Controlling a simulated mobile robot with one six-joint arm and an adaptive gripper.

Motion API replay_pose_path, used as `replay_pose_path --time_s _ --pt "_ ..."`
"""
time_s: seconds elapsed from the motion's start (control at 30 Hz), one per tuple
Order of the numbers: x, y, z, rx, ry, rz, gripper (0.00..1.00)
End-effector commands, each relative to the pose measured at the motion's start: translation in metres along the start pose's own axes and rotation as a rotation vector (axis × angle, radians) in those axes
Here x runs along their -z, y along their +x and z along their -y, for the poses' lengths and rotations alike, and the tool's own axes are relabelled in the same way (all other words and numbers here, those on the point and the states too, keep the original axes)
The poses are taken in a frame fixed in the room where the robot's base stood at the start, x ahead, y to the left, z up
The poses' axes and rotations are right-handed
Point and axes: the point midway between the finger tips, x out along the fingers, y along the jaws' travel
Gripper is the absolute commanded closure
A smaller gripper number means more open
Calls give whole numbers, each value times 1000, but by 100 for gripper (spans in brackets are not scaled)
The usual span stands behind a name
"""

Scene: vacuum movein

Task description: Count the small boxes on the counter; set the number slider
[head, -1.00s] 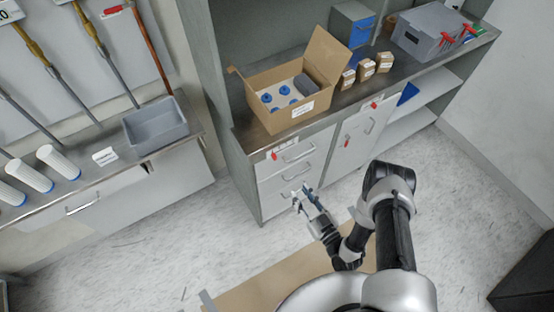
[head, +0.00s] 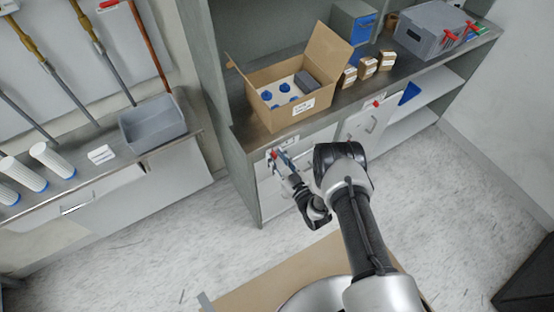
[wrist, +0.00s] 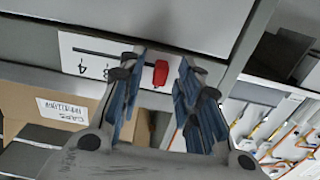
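Three small brown boxes with white labels stand in a row on the counter (head: 420,72): the left one (head: 347,78), the middle one (head: 367,68) and the right one (head: 386,60). The number slider is a white plate (wrist: 85,50) with a dark slot and digits, of which a 4 and a 3 show. Its red knob (wrist: 160,74) appears between the two fingers of my gripper (wrist: 163,60) in the wrist view. The fingers are open, with a gap on each side of the knob. In the head view my gripper (head: 282,160) is at the cabinet front below the open carton.
An open carton (head: 295,118) with blue-capped items stands on the counter left of the small boxes. A grey bin (head: 152,125) is on the left bench. Floor in front is clear.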

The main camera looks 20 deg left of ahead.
Motion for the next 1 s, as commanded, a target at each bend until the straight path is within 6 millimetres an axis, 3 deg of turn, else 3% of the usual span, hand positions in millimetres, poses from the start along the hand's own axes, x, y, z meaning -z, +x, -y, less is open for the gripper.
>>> replay_pose_path --time_s 0.27,0.73,1.0 --pt "0 1 0 0 0 0 69" --pt "0 1 0 0 0 0 100" --pt "0 1 0 0 0 0 100"
